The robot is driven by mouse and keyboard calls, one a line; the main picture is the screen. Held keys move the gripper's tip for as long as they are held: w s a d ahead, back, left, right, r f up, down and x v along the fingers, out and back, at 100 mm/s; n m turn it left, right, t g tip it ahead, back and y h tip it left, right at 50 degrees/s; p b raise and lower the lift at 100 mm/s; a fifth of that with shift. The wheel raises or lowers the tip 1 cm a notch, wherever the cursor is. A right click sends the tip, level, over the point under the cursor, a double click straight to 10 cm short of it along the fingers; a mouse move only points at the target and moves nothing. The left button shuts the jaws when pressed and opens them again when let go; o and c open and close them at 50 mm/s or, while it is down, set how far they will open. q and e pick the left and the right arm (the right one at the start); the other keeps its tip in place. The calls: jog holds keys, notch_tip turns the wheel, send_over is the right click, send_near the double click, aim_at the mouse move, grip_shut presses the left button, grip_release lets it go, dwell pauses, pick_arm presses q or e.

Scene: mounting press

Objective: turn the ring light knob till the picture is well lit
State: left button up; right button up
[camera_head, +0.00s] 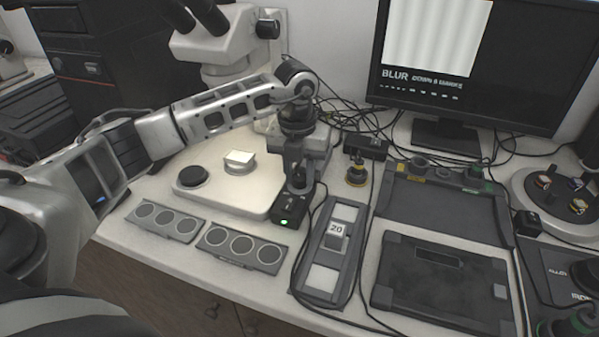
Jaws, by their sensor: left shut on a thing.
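The ring light control box (289,217) is a small black box with a lit green lamp, at the front right of the microscope base (232,199). My left gripper (299,190) points down at the top of this box and is shut on its knob, which is mostly hidden by the fingers. The monitor (470,62) at the back right shows a bright, nearly white, faintly striped picture on its left, with the word BLUR and smaller text below. The microscope (225,42) stands behind my arm, with a pale lit sample on its base. My right gripper is not in view.
Two grey trays with round wells (165,222) lie at the front left. A long grey holder marked 20 (336,232) is right of the control box. A dark case (443,280) fills the front right. Loose black cables run across the bench between them.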

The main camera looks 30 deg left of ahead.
aim_at(301, 178)
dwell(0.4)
pick_arm(q)
jog(key=o, duration=1)
jog(key=shift+r, duration=0.15)
jog(key=shift+r, duration=0.3)
jog(key=r, duration=0.1)
jog(key=r+b, duration=0.1)
jog(key=r, duration=0.1)
jog(key=shift+s+d, duration=0.2)
jog(key=s+d+r, duration=0.2)
jog(key=s+r, duration=0.1)
jog(key=s, duration=0.1)
jog(key=s+d+r, duration=0.2)
jog(key=s+r, duration=0.1)
jog(key=s+d+r, duration=0.3)
jog(key=s, duration=0.1)
jog(key=shift+s+r+b, duration=0.1)
jog(key=shift+s+b, duration=0.2)
jog(key=shift+b, duration=0.05)
